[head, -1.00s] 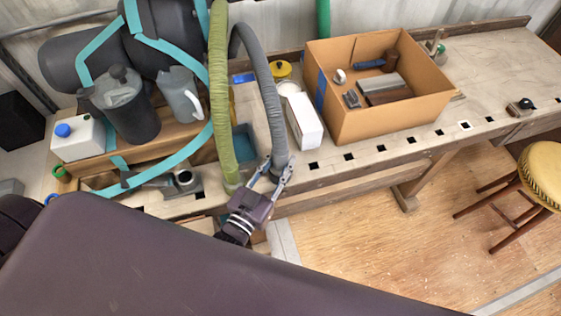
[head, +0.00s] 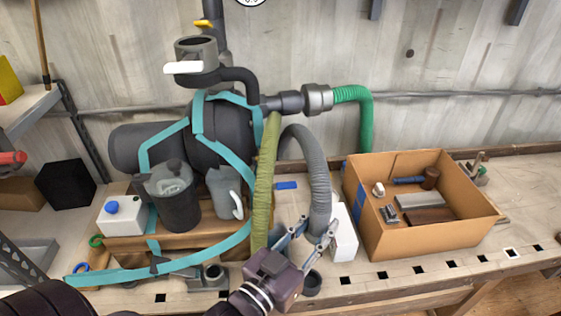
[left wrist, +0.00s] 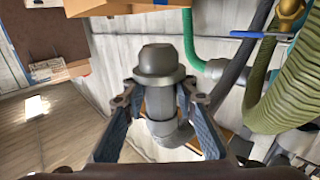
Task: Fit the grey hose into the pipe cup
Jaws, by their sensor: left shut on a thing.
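The grey hose (head: 318,185) arches out from behind the dark tank and hangs down to my left gripper (head: 308,237). My left gripper is shut on the hose near its lower end. In the left wrist view, a grey cylindrical end with a wider collar (left wrist: 158,65) sits between the fingers. An open grey cup (head: 196,55) with a white handle stands high on the pipework above the tank; it looks like the pipe cup. It is up and left of the gripper, well apart from the held hose. My right gripper is not in view.
A yellow-green hose (head: 265,185) hangs just left of the held hose. A cardboard box (head: 420,235) with tools stands to the right, beside a white box (head: 344,240). A dark jug (head: 175,200) and a grey fitting (head: 209,278) are on the left.

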